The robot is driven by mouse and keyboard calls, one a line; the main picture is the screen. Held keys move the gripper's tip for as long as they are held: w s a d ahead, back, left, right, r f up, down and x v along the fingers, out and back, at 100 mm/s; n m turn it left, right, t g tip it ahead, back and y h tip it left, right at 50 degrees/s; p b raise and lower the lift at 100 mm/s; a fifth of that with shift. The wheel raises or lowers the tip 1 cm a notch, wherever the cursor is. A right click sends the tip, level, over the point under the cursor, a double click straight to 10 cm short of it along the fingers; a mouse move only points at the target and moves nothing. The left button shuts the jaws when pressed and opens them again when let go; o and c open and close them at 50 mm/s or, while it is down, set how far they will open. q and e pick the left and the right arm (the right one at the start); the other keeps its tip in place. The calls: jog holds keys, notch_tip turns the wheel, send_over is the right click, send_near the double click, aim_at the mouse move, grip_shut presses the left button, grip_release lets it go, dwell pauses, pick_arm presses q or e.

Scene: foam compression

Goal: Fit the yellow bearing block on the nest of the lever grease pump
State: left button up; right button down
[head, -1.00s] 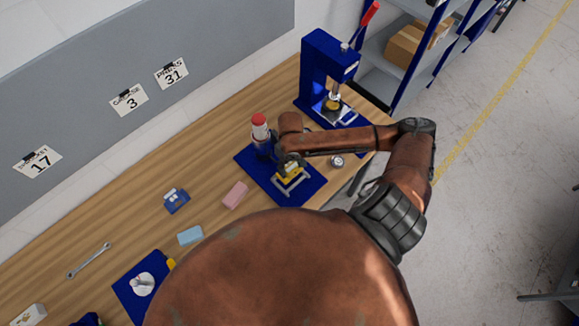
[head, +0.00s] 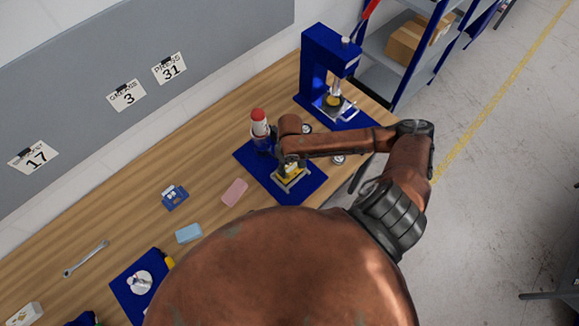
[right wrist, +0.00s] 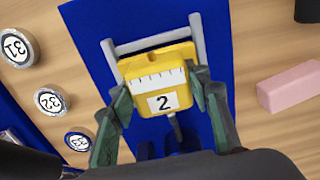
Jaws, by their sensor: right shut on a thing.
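The yellow bearing block (right wrist: 158,65), marked 2, is between the fingers of my right gripper (right wrist: 159,90) in the right wrist view. The gripper is shut on its two sides. The block lies over the grey frame of the nest (right wrist: 195,38), between its side bars; I cannot tell whether it is fully seated. In the head view the lever grease pump (head: 259,125) is a red-capped cylinder on a blue base (head: 310,181). My right gripper (head: 288,160) is low over that base and partly hides the block (head: 291,171). My left gripper is not in view.
A blue press (head: 322,65) stands behind at the right. Round numbered discs (right wrist: 52,101) lie beside the blue base. A pink block (right wrist: 290,87) lies on its other side. A light blue block (head: 189,233) and a wrench (head: 86,258) lie further left on the wooden table.

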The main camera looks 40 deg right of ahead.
aim_at(289, 165)
jog(key=shift+f, duration=0.55)
dwell(0.4)
jog(key=c, duration=1)
grip_release()
jog(key=shift+o, duration=0.2)
jog(key=shift+f, duration=0.1)
notch_tip(289, 165, up, 12)
jog(key=shift+r, duration=0.1)
